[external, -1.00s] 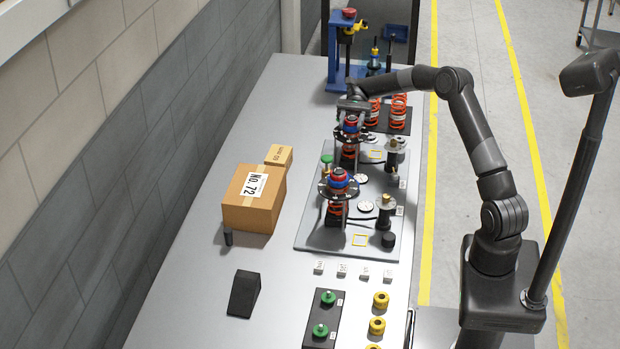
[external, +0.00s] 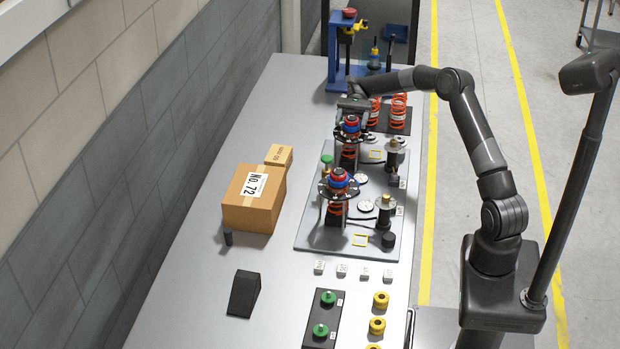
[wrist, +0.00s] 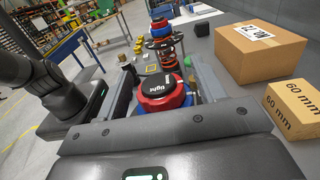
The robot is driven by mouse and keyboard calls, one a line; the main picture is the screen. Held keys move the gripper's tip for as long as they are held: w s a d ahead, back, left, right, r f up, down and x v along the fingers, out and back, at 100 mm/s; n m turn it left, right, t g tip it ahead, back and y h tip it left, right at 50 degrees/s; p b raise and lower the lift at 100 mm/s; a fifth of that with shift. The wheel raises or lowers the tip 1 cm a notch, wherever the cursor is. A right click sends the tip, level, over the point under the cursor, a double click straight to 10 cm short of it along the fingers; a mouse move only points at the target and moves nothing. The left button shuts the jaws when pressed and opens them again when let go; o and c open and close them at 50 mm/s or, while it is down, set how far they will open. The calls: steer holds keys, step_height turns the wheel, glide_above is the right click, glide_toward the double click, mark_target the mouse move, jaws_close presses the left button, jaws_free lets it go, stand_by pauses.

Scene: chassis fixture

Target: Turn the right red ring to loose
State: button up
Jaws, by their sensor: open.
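The right red ring (wrist: 161,98) sits below a black cap marked "right" in the wrist view, with blue showing beneath it. In the external view this red ring (external: 351,121) tops the farther spring unit on the grey plate (external: 314,236). My gripper (external: 352,110) is over that unit. In the wrist view the fingers of my gripper (wrist: 162,90) are open, one on each side of the ring. I cannot tell whether they touch it. The nearer unit has a similar red and blue top (external: 337,178).
A cardboard box (external: 254,198) and a smaller box (external: 279,155) stand left of the plate. Orange springs (external: 398,112) stand beyond it on a black base. A blue press stand (external: 338,50) is at the far end. Bare table lies along the left.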

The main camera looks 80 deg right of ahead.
steer(key=d, duration=0.9)
steer(key=shift+d, duration=0.35)
steer(key=shift+s, duration=0.1)
stand_by(0.6)
